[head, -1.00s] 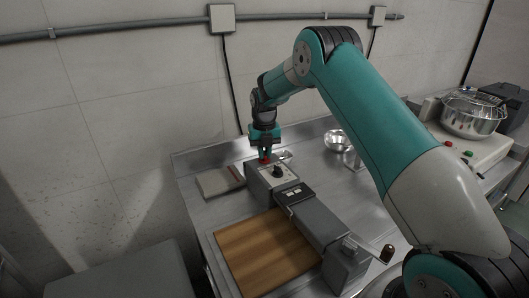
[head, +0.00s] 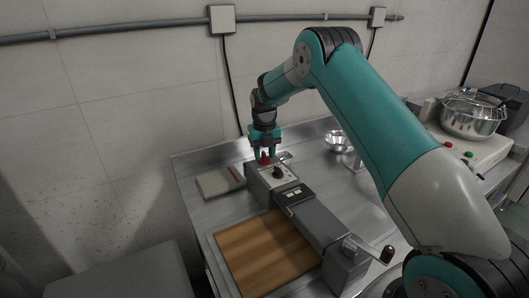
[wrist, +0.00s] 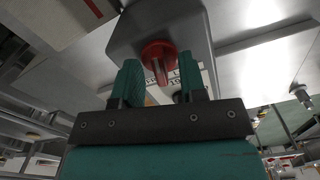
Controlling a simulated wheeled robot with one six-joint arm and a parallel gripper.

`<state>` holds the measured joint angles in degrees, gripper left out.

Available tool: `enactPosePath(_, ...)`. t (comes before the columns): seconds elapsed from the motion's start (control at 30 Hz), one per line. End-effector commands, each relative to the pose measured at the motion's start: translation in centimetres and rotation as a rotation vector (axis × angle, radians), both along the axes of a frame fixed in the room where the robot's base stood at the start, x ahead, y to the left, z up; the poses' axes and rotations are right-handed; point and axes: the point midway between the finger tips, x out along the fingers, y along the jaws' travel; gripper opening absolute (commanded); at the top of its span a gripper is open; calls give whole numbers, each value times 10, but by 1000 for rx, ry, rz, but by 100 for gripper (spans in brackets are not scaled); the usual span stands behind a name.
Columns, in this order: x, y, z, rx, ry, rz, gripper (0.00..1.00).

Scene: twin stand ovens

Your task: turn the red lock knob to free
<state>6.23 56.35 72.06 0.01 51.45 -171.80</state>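The red lock knob (head: 265,158) sits on the back end of a grey control box (head: 258,180). In the wrist view the knob (wrist: 158,54) is a round red disc with a raised bar across it. My gripper (head: 265,152) is above the knob with its fingers apart. In the wrist view my gripper (wrist: 160,78) has two teal fingers spread to either side of the knob's bar, with a gap between them and nothing held. The panel's lettering is partly hidden behind the right finger.
A wooden board (head: 262,250) lies in front on the steel table. A small metal bowl (head: 337,141) stands at the right. A flat pad (head: 219,182) lies to the left.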

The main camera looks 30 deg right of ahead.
Motion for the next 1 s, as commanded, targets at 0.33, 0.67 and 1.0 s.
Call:
enactPosePath(0.33,1,0,37,0,-5,0,38)
enactPosePath(0.67,0,0,122,0,-5,0,38)
enactPosePath(1.0,0,0,171,0,-1,0,38)
